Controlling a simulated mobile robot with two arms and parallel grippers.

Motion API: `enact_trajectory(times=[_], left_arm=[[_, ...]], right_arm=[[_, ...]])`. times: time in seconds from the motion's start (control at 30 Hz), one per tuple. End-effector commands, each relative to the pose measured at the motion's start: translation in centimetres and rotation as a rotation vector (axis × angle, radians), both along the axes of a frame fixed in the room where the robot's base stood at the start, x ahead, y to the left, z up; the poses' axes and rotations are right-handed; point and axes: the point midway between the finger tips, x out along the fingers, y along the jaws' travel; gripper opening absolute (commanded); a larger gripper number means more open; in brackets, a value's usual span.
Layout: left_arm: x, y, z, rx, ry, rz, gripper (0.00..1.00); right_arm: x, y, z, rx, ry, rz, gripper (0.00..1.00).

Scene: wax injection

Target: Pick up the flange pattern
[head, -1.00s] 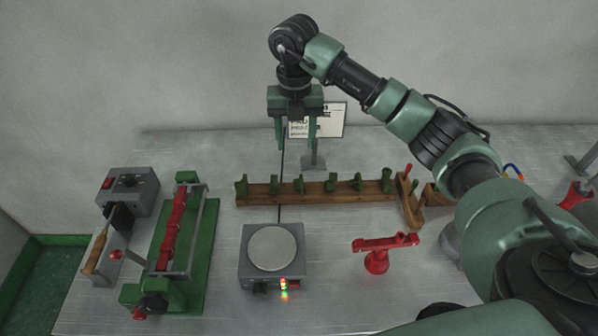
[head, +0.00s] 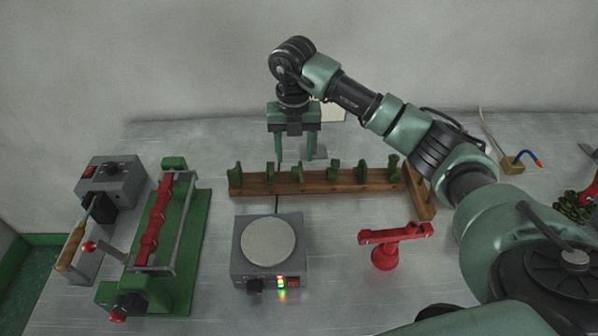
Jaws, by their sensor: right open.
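A wooden rack (head: 315,186) lies across the middle of the table with several small dark green wax patterns (head: 298,172) standing in a row on it. I cannot tell which of them is the flange pattern. My right gripper (head: 295,160) points down with its two fingers apart and nothing between them. Its tips are above or just behind the left half of the rack, near the second and third patterns from the left. I cannot tell its exact height. My left gripper is not in view.
A grey hot plate (head: 245,262) stands in front of the rack, with a red stand (head: 385,257) to its right. A green clamp frame (head: 195,255) and a grey control box (head: 125,178) are at left. A green cluster (head: 573,208) and a brass block (head: 512,164) are at right.

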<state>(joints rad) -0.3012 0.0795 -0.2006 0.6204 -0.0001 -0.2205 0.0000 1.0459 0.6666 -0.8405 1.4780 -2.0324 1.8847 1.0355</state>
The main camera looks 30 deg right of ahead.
Motion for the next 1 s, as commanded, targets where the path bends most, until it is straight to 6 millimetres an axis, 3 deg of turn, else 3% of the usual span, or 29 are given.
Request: enact_trajectory(times=[0.3, 0.6, 0.67, 0.8, 1.0], left_arm=[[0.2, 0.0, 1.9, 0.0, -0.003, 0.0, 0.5], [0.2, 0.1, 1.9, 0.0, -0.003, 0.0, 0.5], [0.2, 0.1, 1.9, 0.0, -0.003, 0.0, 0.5], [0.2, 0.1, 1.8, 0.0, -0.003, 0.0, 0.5], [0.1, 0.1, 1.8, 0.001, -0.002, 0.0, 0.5]], right_arm=[[0.0, -0.7, -4.2, 0.0, 0.001, -0.001, 0.52], [0.0, -0.7, -4.9, 0.0, -0.001, 0.0, 0.52], [0.0, -0.7, -4.9, 0.0, -0.001, 0.0, 0.38], [0.0, -0.7, -4.9, 0.0, -0.001, 0.0, 0.0], [0.0, -0.7, -4.9, 0.0, -0.001, 0.0, 0.0]])
